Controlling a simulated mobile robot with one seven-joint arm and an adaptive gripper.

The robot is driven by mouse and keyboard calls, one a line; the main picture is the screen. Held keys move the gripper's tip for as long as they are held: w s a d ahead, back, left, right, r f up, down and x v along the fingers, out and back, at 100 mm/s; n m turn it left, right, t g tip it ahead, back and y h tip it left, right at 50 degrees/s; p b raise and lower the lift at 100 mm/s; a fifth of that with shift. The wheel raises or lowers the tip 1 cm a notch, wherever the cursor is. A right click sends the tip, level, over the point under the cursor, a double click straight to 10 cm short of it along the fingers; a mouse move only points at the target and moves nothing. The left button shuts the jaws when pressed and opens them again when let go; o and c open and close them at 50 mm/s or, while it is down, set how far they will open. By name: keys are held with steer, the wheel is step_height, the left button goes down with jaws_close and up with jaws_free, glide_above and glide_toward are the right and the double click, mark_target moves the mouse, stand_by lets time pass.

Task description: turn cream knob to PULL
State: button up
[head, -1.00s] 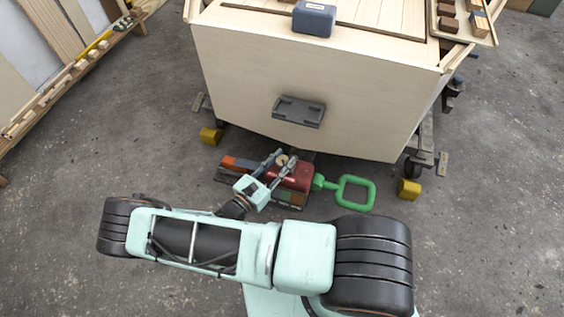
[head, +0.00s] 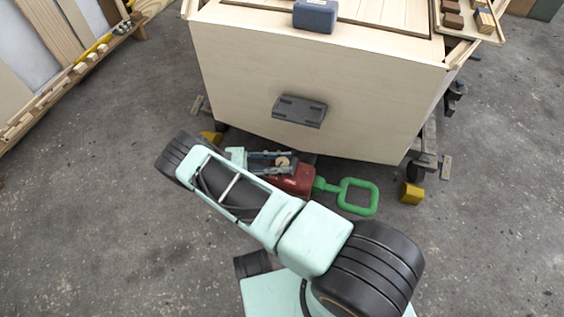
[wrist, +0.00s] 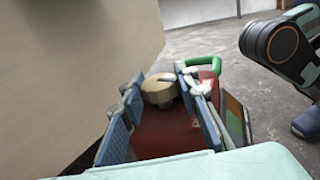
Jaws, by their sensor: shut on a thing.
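The cream knob (wrist: 160,90) is a round disc with a dark notch, on the red body (wrist: 160,135) of a floor-standing unit. My gripper (wrist: 158,92) has its blue-padded fingers on either side of the knob and is shut on it. In the head view the knob (head: 283,161) shows between the fingers of my gripper (head: 277,161), and the red body (head: 295,181) lies just right of it. My arm hides the unit's left and near parts. No PULL marking can be read.
A green loop handle (head: 357,196) sticks out to the right of the red body. The plywood hull (head: 310,85) stands right behind it, with a dark grey fitting (head: 299,110) on its face. Yellow blocks (head: 412,193) lie under the hull. Open floor is at right and left.

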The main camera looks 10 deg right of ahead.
mark_target(282, 162)
steer(key=shift+d+m+g, duration=0.1)
steer(key=shift+m+g, duration=0.6)
steer(key=shift+g, duration=0.4)
steer(key=shift+m+g+y, duration=0.3)
steer(key=shift+g+y, duration=0.1)
steer(key=o, duration=1.2)
steer(key=shift+r, duration=5)
